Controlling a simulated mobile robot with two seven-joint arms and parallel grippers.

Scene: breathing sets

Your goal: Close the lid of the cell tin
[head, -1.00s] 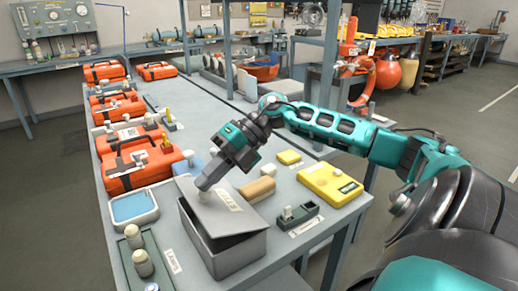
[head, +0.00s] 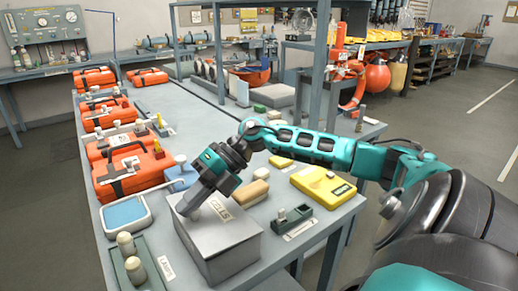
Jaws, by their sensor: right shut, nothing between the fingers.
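The cell tin (head: 232,262) is a grey box on the near part of the workbench. Its lid (head: 226,222) lies flat over the box, with no clear gap along the visible edges. A pale label is on the lid. My right gripper (head: 184,211) points down with its fingers shut and empty. Its fingertips are at the left part of the lid, at or just over its surface; exact contact cannot be told. The gripper hides part of the lid's far left side. My left gripper is out of view.
A blue-topped tray (head: 126,213) and a dark green tray (head: 152,275) with pale knobs stand left of the tin. A small green block holder (head: 291,219) and a yellow case (head: 323,187) stand right. A tan block (head: 249,194) lies behind. Orange cases line the left edge.

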